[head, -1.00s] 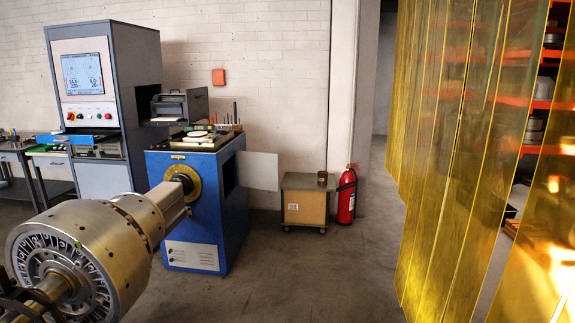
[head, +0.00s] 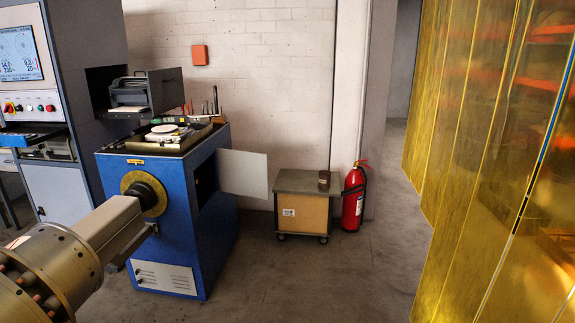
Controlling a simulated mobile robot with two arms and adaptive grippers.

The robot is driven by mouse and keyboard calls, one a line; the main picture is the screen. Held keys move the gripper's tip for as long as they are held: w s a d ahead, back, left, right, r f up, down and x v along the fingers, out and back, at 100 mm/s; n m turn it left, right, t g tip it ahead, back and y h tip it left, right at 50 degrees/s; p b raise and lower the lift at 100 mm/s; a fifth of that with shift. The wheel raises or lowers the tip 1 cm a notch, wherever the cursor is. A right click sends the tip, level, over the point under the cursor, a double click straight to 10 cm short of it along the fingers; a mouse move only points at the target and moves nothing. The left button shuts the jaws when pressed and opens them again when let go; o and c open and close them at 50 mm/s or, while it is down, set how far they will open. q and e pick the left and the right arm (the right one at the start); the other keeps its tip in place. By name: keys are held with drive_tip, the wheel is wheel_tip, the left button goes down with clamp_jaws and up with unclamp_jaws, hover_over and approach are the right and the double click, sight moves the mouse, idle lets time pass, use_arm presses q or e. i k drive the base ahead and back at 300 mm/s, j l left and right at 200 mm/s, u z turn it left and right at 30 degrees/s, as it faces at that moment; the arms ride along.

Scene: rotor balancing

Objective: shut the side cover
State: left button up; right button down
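The side cover (head: 243,173) is a pale flat panel on the right side of the blue machine housing (head: 165,230). It stands open, swung out to the right. Behind its left edge, a dark opening (head: 205,182) shows in the housing's side. Neither of my grippers is in the head view.
A metal rotor (head: 45,270) with its shaft reaches into the housing at the lower left. A small wheeled cart (head: 303,213) and a red fire extinguisher (head: 353,200) stand by the wall. Yellow strip curtains (head: 490,150) hang at right. The floor (head: 320,280) between is clear.

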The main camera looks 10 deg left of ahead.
sight(246, 174)
drive_tip(key=i+l+u, duration=0.15)
drive_tip(key=i, duration=1.45)
drive_tip(key=i+z, duration=0.2)
drive_tip(key=i, duration=0.6)
drive_tip(key=i+j+z, duration=0.15)
drive_tip(key=i, duration=0.65)
drive_tip(key=i+u, duration=0.15)
drive_tip(key=u, duration=0.3)
drive_tip(key=i+u, duration=0.1)
drive_tip(key=u, duration=0.3)
drive_tip(key=i+l+u, duration=0.1)
drive_tip(key=u, duration=0.35)
